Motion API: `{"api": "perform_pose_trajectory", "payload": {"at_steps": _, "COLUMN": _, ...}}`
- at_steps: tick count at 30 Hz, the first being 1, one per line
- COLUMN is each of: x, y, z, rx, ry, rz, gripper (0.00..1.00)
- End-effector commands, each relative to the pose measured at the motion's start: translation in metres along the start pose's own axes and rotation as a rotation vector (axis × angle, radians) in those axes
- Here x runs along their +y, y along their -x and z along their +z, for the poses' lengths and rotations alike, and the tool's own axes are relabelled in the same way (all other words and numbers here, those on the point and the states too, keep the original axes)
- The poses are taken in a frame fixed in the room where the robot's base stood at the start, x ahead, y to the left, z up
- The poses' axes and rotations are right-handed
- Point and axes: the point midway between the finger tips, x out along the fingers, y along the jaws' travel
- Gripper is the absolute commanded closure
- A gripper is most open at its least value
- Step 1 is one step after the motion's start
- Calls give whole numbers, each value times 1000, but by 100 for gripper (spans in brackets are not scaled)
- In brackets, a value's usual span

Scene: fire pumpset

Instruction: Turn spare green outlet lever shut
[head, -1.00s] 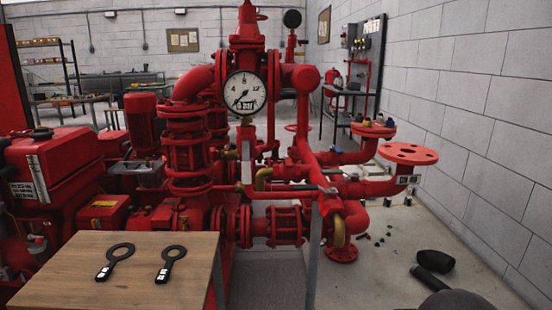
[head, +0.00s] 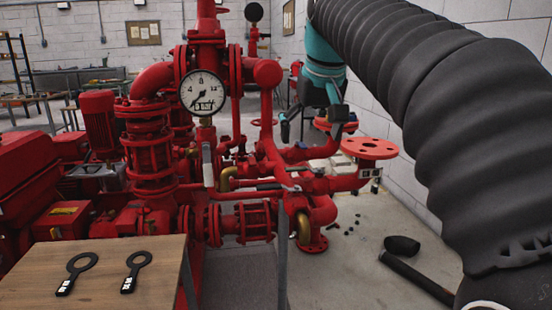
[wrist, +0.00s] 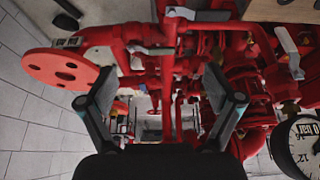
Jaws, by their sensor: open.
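My gripper (head: 313,128) shows at the upper right of the head view, fingers pointing down over the rear outlet pipes. In the wrist view its two fingers (wrist: 162,98) are spread wide with nothing between them. Red pipework lies beyond them. A dark greenish bar (wrist: 208,15) and a pale grey lever (wrist: 180,12) lie near the wrist view's top edge, beyond the fingertips. Another pale lever (wrist: 288,48) is at the upper right. I cannot tell surely which is the spare green outlet lever. No contact with a lever shows.
A round red flange (head: 370,148) stands right of my gripper; it also shows in the wrist view (wrist: 62,70). A pressure gauge (head: 203,91) stands left. A wooden table (head: 150,275) holds two black tools. Black pipe pieces (head: 415,272) lie on the floor.

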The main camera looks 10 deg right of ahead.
Motion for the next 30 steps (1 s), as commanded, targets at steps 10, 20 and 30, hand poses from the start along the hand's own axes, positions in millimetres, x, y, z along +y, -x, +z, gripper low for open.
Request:
{"api": "perform_pose_trajectory", "payload": {"at_steps": 10, "x": 3, "y": 16, "z": -46, "rx": -15, "ry": 2, "rz": -1, "gripper": 9}}
{"api": "perform_pose_trajectory", "payload": {"at_steps": 20, "x": 3, "y": -24, "z": -44, "rx": -17, "ry": 2, "rz": -1, "gripper": 9}}
{"api": "perform_pose_trajectory", "payload": {"at_steps": 30, "x": 3, "y": -86, "z": -44, "rx": -16, "ry": 2, "rz": -1, "gripper": 9}}
